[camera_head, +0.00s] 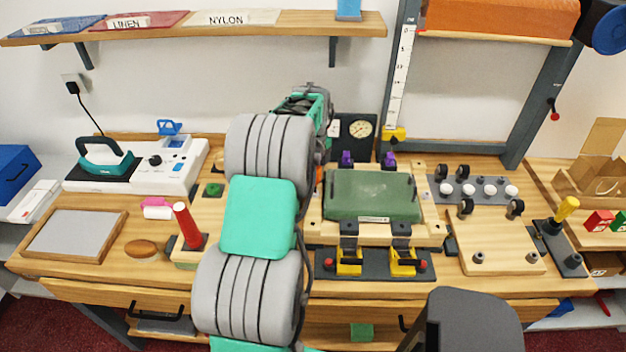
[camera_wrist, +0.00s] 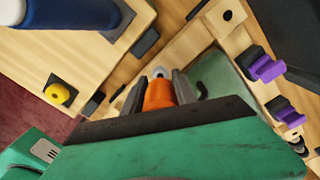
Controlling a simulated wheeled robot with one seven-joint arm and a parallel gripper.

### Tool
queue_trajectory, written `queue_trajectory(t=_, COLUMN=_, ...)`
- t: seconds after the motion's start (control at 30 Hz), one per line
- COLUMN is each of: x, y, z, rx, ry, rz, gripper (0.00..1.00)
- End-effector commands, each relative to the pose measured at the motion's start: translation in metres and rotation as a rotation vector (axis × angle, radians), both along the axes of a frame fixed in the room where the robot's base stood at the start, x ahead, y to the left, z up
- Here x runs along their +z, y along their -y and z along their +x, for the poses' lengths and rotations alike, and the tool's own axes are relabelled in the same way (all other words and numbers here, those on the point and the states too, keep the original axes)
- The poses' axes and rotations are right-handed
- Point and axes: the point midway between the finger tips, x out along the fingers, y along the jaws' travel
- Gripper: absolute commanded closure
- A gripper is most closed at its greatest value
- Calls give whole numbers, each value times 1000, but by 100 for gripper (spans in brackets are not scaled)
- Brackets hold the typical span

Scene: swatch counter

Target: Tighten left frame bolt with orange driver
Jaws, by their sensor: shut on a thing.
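In the wrist view my gripper (camera_wrist: 159,88) is shut on the orange driver (camera_wrist: 158,97), whose orange handle shows between the two dark fingers. A small pale round part (camera_wrist: 158,72) shows just past the handle; I cannot tell whether it is the driver's end or a bolt head. In the head view my arm hides my gripper and the left side of the wooden frame (camera_head: 436,233). Only a sliver of the orange driver (camera_head: 319,178) shows beside the arm. A green pad (camera_head: 372,194) lies in the frame. The left frame bolt cannot be made out.
Purple clamps (camera_head: 347,159) stand at the frame's back and yellow-handled clamps (camera_head: 403,262) at its front. A red-handled tool (camera_head: 187,225) stands upright left of my arm. A board with black rollers (camera_head: 495,250) lies to the right. A dial gauge (camera_head: 359,130) stands behind.

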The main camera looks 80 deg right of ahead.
Motion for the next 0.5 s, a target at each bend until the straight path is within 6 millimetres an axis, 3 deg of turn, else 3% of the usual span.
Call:
queue_trajectory(t=0.1, x=0, y=1, z=0, rx=2, ry=1, rz=-3, gripper=100)
queue_trajectory(t=0.13, x=0, y=1, z=0, rx=2, ry=1, rz=-3, gripper=65)
queue_trajectory(t=0.27, x=0, y=1, z=0, rx=4, ry=0, rz=-3, gripper=56)
queue_trajectory(t=0.5, x=0, y=0, z=0, rx=23, ry=1, rz=-1, gripper=56)
